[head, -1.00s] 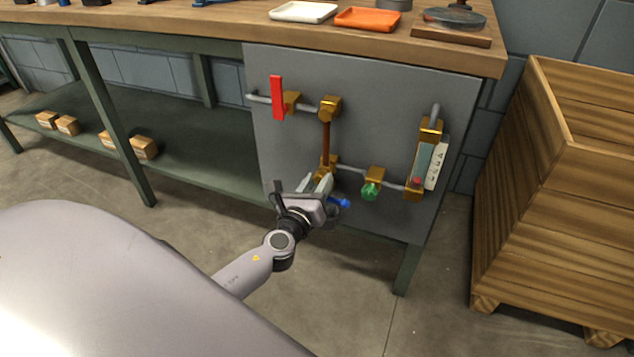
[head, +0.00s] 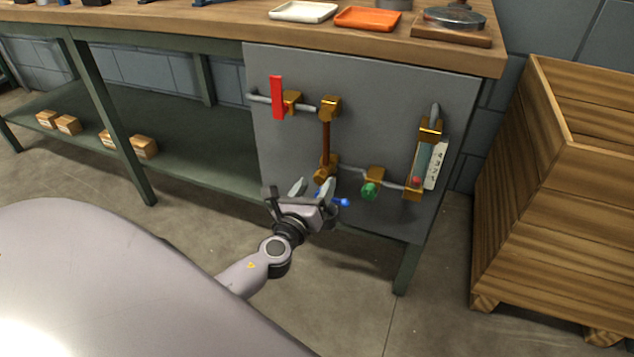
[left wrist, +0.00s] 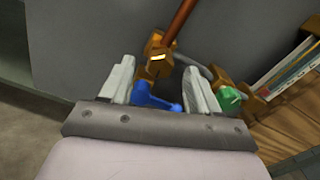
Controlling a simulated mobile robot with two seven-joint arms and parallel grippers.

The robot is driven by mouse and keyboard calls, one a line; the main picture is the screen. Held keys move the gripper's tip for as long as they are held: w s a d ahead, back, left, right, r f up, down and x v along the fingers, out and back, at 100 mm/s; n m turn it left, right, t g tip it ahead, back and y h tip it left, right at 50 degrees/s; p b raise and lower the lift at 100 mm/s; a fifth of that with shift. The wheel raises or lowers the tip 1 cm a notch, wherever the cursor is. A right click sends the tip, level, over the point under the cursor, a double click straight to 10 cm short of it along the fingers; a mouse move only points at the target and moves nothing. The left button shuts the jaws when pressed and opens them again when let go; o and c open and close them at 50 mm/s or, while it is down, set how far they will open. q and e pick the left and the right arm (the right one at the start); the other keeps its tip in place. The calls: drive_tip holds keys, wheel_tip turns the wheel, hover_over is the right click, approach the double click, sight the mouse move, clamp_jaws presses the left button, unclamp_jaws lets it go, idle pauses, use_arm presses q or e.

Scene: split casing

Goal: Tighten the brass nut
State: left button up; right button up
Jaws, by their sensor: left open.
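Brass fittings sit on the pipework of a grey panel (head: 400,90). The brass piece at the lower end of the upright copper pipe (head: 326,135) looks like the brass nut (head: 325,166); it also shows in the left wrist view (left wrist: 157,58). Which part of it is the nut itself is hard to tell. My left gripper (head: 312,188) is open and empty, just below and in front of this brass piece. In the left wrist view its fingers (left wrist: 157,80) are wide apart, with the brass piece beyond the tips. My right gripper is not in view.
A blue handle (left wrist: 152,97) shows between and below the fingers. A green knob (head: 370,190), a red lever (head: 277,97) and a gauge with a red bead (head: 427,165) are on the panel. A wooden crate (head: 540,220) stands at the right.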

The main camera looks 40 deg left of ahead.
use_arm(q)
drive_tip(key=v, duration=0.5)
drive_tip(key=shift+s, duration=0.25)
